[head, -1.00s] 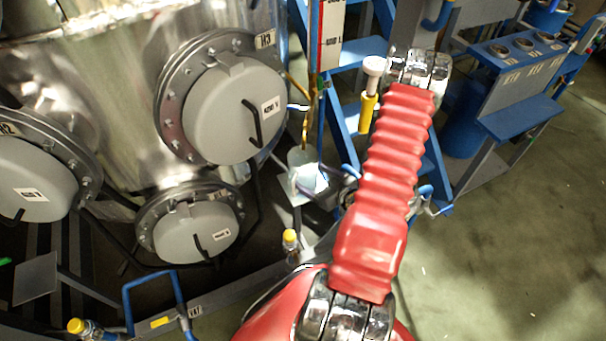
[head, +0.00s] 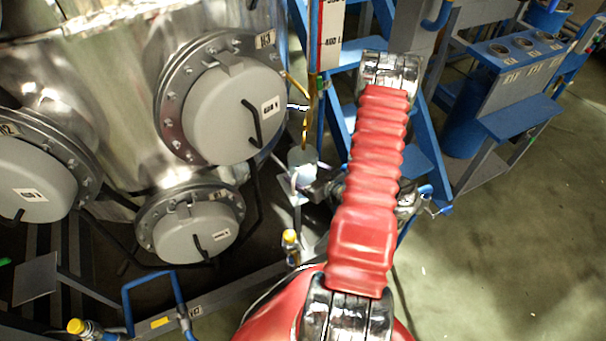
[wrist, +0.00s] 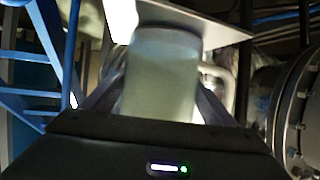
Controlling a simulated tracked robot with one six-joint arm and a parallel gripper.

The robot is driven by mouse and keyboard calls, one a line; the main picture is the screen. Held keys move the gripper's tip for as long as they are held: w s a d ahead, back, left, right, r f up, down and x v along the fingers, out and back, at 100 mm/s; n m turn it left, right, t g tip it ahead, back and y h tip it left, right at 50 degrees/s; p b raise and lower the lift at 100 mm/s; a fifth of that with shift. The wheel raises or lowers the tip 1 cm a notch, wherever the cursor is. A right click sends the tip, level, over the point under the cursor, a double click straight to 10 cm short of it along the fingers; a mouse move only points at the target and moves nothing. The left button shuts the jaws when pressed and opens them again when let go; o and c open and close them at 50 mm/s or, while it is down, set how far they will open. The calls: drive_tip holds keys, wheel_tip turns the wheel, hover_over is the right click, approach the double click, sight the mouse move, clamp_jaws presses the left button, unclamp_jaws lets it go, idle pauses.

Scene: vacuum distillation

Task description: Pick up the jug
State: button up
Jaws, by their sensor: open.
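The jug (head: 302,158) is pale and whitish and stands on a small plate beside the tank in the head view. In the wrist view the jug (wrist: 160,75) fills the middle, cloudy and pale, with its handle (wrist: 213,78) on the right. My gripper (wrist: 158,104) is open, with one dark finger on each side of the jug. I cannot tell whether the fingers touch it. In the head view my red-sleeved arm hides part of the gripper, which shows to the right of the jug.
A large steel tank (head: 95,110) with round grey hatches stands at the left. A flat plate (wrist: 200,22) lies against the jug's end at the top of the wrist view. Blue steps (head: 425,150) stand behind my arm. Floor is clear at right.

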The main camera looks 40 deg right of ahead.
drive_tip(key=shift+c, duration=0.6)
drive_tip(key=c, duration=1)
drive_tip(key=shift+r, duration=0.15)
drive_tip(key=shift+r, duration=0.5)
drive_tip(key=s, duration=0.8)
drive_tip(key=r, duration=1.3)
drive_tip(key=shift+a+r, duration=0.25)
drive_tip(key=shift+r, duration=0.1)
